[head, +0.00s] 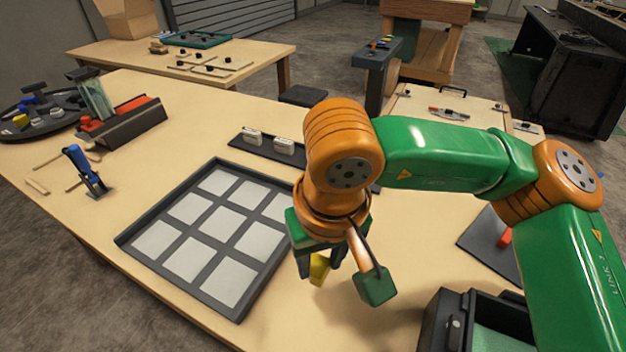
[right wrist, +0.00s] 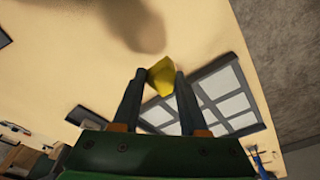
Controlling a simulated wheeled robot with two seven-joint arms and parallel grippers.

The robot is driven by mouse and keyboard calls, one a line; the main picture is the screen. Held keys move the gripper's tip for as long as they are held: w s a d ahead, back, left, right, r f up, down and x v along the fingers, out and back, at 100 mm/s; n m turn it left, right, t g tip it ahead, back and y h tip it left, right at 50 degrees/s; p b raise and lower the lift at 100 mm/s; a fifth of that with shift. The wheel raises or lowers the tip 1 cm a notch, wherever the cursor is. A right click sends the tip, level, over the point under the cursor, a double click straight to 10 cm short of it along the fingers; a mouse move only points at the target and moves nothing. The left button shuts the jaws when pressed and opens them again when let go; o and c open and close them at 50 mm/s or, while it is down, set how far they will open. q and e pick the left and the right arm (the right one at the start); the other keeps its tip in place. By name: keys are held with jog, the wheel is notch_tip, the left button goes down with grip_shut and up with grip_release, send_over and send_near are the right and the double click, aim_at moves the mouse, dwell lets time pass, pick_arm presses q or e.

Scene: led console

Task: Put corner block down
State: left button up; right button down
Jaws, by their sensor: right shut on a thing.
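A yellow corner block (head: 319,268) is between the fingers of my right gripper (head: 322,262), at the right side of the tile frame in the head view. In the right wrist view the right gripper (right wrist: 153,82) is shut on the yellow block (right wrist: 161,74), held at its fingertips. Whether the block touches the table is hard to tell. The dark frame (head: 133,250) with several pale square panels lies flat on the table, left of the gripper. It also shows in the right wrist view (right wrist: 213,75). My left gripper is not in view.
A dark strip with white pieces (head: 265,152) lies behind the frame. A black bin (head: 470,318) stands at the front right, near a dark plate with a red piece (head: 490,240). A blue tool (head: 85,170) and a round black tray (head: 38,115) are at left.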

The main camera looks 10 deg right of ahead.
send_over(329, 281)
notch_tip(329, 281, down, 4)
jog(key=shift+f, duration=0.1)
notch_tip(329, 281, down, 3)
jog(key=shift+r, duration=0.2)
jog(key=shift+f, duration=0.1)
